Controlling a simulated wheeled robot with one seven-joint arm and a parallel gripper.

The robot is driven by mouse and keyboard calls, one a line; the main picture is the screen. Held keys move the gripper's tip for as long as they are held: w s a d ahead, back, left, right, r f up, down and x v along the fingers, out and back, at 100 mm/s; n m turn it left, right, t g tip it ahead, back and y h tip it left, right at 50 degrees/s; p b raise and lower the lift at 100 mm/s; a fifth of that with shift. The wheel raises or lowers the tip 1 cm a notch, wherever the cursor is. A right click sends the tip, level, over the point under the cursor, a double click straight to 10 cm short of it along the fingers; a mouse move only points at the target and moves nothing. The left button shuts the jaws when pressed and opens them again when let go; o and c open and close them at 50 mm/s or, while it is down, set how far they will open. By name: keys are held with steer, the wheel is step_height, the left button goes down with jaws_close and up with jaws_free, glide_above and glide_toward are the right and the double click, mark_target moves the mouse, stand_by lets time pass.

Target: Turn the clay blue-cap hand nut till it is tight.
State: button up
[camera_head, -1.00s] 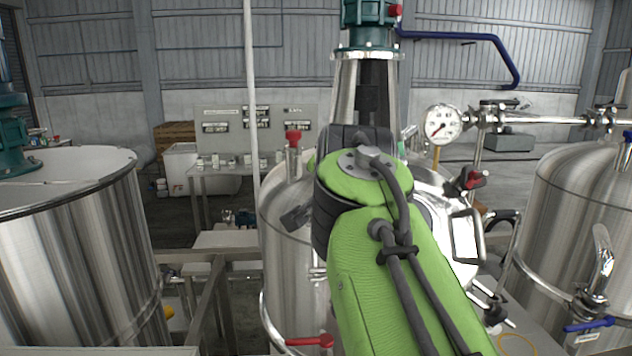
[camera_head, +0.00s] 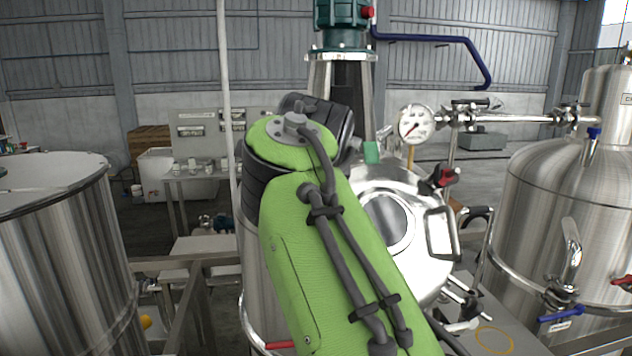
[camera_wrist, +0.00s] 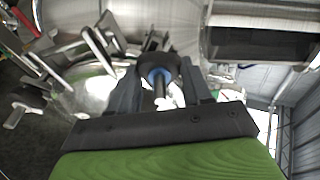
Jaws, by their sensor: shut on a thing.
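My gripper (camera_wrist: 163,92) is seen in the wrist view, its two dark fingers closed around a small part with a blue ring-like cap, which I take to be the blue-cap hand nut (camera_wrist: 157,74). A dark shaft or stem shows at the middle of the blue. Most of the nut is covered by the fingers, so its clay body colour and its seating cannot be told. In the head view, my green arm hides the gripper and the nut. The middle steel tank (camera_head: 385,255), with its round lid, stands behind the arm.
A pressure gauge (camera_head: 416,124) and pipe (camera_head: 520,118) stand right of the arm. A red-handled fitting (camera_head: 441,178) and a green cap (camera_head: 372,152) sit on the middle tank. Other steel tanks stand left (camera_head: 60,260) and right (camera_head: 560,200).

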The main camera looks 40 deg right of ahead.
steer(key=shift+m+y, duration=0.3)
steer(key=shift+m, duration=1.2)
steer(key=shift+f, duration=0.1)
steer(key=o, duration=1)
steer(key=shift+o, duration=0.2)
steer(key=p+v, duration=0.5)
steer(key=v, duration=1)
steer(key=shift+a+r+p, duration=0.25)
steer(key=shift+r+p, duration=0.1)
steer(key=shift+p, duration=0.05)
